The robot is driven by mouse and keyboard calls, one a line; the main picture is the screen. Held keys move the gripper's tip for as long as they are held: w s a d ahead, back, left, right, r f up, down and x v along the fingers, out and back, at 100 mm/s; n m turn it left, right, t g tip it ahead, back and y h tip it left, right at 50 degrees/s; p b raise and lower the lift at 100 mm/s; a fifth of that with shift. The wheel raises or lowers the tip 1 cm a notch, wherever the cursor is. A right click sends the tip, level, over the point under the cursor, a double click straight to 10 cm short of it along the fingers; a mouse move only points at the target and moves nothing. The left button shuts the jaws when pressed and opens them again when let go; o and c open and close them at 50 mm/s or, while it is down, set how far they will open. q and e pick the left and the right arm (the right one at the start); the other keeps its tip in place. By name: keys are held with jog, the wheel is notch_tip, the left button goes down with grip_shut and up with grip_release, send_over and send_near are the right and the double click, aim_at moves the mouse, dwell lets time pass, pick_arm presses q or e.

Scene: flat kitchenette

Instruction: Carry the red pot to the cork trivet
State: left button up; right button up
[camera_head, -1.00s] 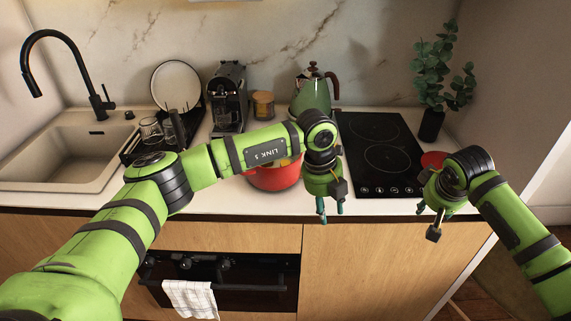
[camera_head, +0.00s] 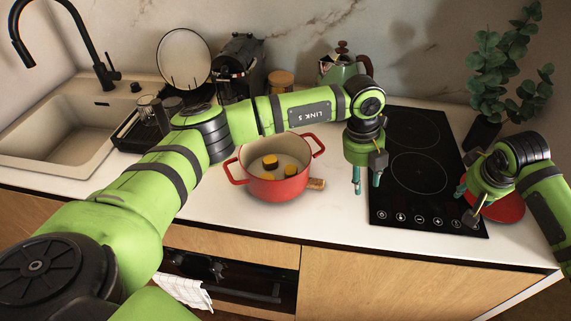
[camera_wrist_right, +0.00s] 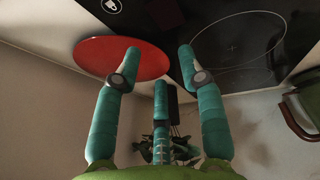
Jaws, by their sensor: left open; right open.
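The red pot (camera_head: 283,186) stands upright on the white counter in the head view, with yellow pieces inside and a handle on each side. My left gripper (camera_head: 366,186) is open and empty, pointing down to the right of the pot, apart from it. My right gripper (camera_head: 467,203) is open and empty by the hob's right edge, near a flat red disc (camera_head: 507,210). The right wrist view shows its spread fingers (camera_wrist_right: 160,62) and the red disc (camera_wrist_right: 95,57). A small brown piece (camera_head: 317,184) juts out beside the pot's base; I cannot tell whether it is the cork trivet.
The black hob (camera_head: 418,190) lies right of my left gripper. The sink (camera_head: 55,130) is left, a plant (camera_head: 500,75) right. The counter in front of the pot is clear.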

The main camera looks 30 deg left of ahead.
jog(key=shift+r, duration=0.25)
jog(key=v, duration=1.2)
jog(key=shift+s+f, duration=0.2)
jog(key=shift+s, duration=0.2)
